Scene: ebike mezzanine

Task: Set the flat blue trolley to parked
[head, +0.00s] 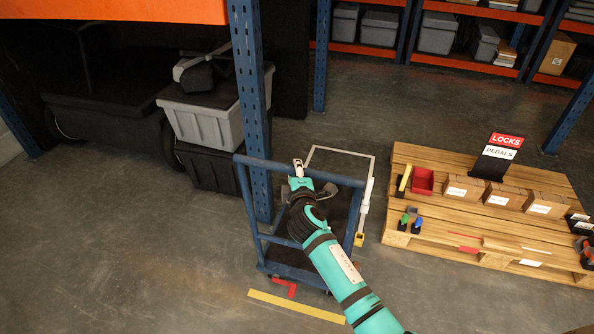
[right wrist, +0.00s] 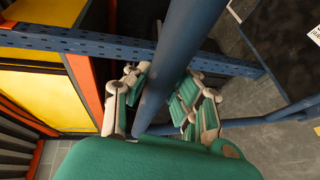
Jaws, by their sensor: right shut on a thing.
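The flat blue trolley (head: 262,237) stands on the floor beside a blue rack upright, its push handle raised at the near left side and its dark deck partly hidden behind my right arm. My right gripper (head: 299,171) is at the top bar of the handle. In the right wrist view its fingers (right wrist: 160,101) are on both sides of a blue bar (right wrist: 178,52), shut on it. A pale rectangular outline (head: 343,151) shows just beyond the trolley. My left gripper is not in view.
A wooden pallet (head: 420,165) with boxes and signs stands right. Grey and black crates (head: 208,122) stand left behind the rack upright (head: 250,75). Floor at left is clear.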

